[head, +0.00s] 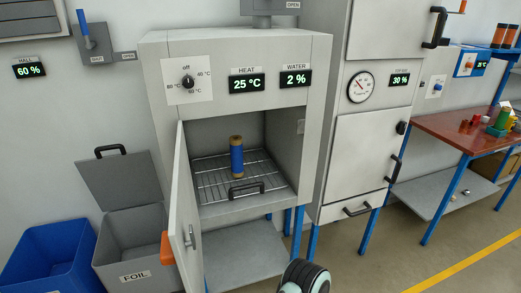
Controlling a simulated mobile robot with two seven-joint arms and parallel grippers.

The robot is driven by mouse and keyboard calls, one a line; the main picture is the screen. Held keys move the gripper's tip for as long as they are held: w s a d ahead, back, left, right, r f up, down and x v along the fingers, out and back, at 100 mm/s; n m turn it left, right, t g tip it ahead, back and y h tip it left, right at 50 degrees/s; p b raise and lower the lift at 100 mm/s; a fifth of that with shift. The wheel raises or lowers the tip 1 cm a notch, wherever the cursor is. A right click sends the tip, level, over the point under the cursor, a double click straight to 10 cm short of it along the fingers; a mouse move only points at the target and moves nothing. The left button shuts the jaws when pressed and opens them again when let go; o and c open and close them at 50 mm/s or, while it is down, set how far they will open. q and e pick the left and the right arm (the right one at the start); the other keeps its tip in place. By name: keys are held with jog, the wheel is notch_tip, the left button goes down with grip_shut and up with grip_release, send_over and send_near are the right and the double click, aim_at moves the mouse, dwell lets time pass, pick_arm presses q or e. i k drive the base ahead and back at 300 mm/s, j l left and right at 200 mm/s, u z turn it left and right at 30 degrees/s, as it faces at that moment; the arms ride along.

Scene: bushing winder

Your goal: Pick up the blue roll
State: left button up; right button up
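The blue roll (236,160) stands upright on a wire rack (212,185) inside the open grey cabinet with the HEAT and WATER displays. It has a blue wrap around its middle and brownish ends. The rack has a dark handle (246,190) at its front, just below the roll. Neither of my grippers can be made out in the head view. Only a rounded dark and pale part of my own arm shows at the bottom edge, well below the roll and apart from it.
A red table (455,130) with small items is at the right.

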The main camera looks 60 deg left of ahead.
aim_at(236, 151)
jog(key=i+l+u, duration=0.1)
jog(key=i+u, duration=0.25)
jog(key=i, duration=1.25)
jog(key=i+u, duration=0.2)
jog(key=u, duration=0.2)
jog(key=i+l+u, duration=0.1)
jog(key=i+u, duration=0.15)
jog(key=u, duration=0.2)
jog(key=i+l+u, duration=0.1)
jog(key=u, duration=0.3)
jog(key=i+u, duration=0.1)
jog(key=u, duration=1.7)
